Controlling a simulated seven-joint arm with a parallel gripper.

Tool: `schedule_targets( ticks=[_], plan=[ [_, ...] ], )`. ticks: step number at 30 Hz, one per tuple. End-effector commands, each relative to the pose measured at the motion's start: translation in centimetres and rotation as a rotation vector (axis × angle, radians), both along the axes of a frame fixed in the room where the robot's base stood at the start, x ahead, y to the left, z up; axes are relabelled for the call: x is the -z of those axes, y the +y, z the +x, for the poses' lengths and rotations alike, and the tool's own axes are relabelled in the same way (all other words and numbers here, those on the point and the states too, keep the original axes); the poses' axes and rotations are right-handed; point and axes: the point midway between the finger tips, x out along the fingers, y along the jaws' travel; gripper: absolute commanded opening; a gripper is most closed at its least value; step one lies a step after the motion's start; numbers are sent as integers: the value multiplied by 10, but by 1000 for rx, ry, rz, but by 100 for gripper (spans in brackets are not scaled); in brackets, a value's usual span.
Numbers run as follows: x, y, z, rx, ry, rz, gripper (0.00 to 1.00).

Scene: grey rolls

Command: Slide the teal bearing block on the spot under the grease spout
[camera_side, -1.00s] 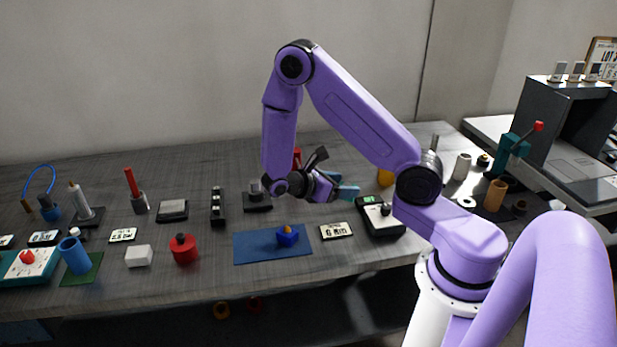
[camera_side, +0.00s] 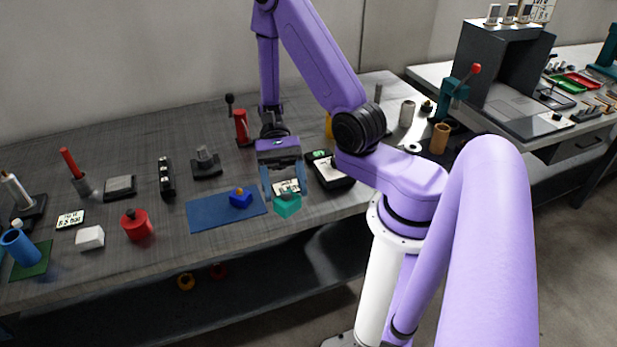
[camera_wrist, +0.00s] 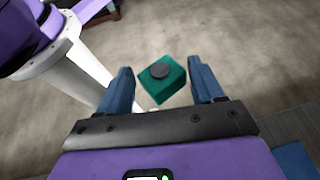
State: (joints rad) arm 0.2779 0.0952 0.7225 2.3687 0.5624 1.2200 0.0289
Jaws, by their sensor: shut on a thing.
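The teal bearing block (camera_side: 287,206) is held between the two blue-grey fingers of my gripper (camera_side: 285,192). In the side view it hangs by the table's front edge, in front of a label card (camera_side: 289,186). In the wrist view the teal block (camera_wrist: 153,88), with a dark round disc on its face, sits between the fingertips of my gripper (camera_wrist: 162,82), tilted, with bare floor behind it. I cannot tell for certain which fixture is the grease spout; the spot under it is not identifiable.
A black device (camera_side: 331,171) stands close on the right. A red post (camera_side: 242,128) stands behind. A teal press (camera_side: 453,93) is far right.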

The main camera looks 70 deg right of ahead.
Motion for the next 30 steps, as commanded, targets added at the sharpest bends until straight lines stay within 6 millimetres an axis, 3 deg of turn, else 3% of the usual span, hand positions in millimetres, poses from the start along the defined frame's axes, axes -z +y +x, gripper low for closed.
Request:
schedule_targets(
  ticks=[6, 7, 8, 14, 18, 24, 30],
  plan=[
    [-6, 6, 53, 459, 2, 3, 18],
    [-6, 4, 61, 522, 1, 2, 15],
    [-7, 2, 68, 582, 1, 2, 3],
    [-8, -27, 117, 989, 1, 2, 0],
    [-7, -60, 143, 1268, 1, 2, 0],
    [-5, -107, 162, 1573, 1, 2, 0],
    [-3, -140, 166, 1761, 1, 3, 0]
  ],
)
